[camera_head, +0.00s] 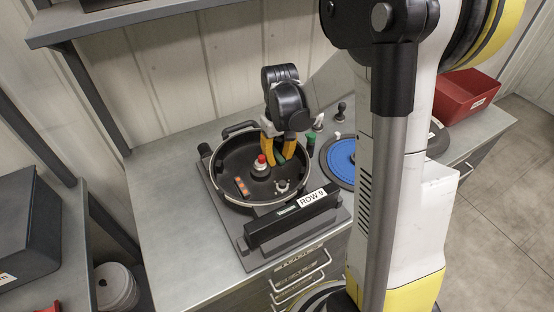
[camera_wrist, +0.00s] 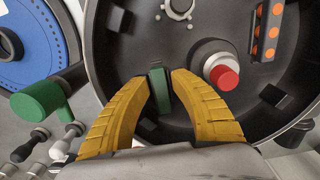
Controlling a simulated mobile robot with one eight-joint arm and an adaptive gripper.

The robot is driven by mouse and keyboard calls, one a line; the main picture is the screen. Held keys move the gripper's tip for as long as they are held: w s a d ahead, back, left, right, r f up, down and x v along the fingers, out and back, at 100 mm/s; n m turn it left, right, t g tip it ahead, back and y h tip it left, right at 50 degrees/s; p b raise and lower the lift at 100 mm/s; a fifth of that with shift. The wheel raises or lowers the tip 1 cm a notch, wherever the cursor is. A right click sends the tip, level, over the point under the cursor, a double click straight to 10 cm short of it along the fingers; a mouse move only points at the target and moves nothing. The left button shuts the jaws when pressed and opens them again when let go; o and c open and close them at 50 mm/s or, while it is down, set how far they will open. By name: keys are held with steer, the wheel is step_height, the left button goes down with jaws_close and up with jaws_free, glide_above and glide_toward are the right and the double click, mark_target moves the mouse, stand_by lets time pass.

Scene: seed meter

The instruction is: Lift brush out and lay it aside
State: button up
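A small green block with a dark lower part (camera_wrist: 157,88), which may be the brush, is inside the round black bowl of the seed meter (camera_head: 222,188). The bowl also fills much of the wrist view (camera_wrist: 110,45). My gripper (camera_head: 279,161) reaches down into the bowl from the back. Its two yellow fingers (camera_wrist: 161,80) stand apart, one on each side of the green block. Whether they press on it or only surround it is unclear. Part of the block is hidden by the fingers.
A red-capped knob (camera_head: 261,160) and an orange-dotted strip (camera_head: 242,187) are in the bowl near my fingers. A blue disc (camera_head: 341,160) lies to the right. A "ROW 9" bar (camera_head: 292,216) stands in front. The bench's left side (camera_head: 165,200) is clear. A red bin (camera_head: 463,96) is at far right.

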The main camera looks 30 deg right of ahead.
jaws_close()
steer(key=shift+r, duration=0.15)
step_height(320, 180, up, 10)
steer(key=p, duration=0.3)
steer(key=shift+p, duration=0.4)
step_height(320, 180, up, 7)
steer(key=p, duration=0.5)
glide_above(279, 156)
stand_by(0.6)
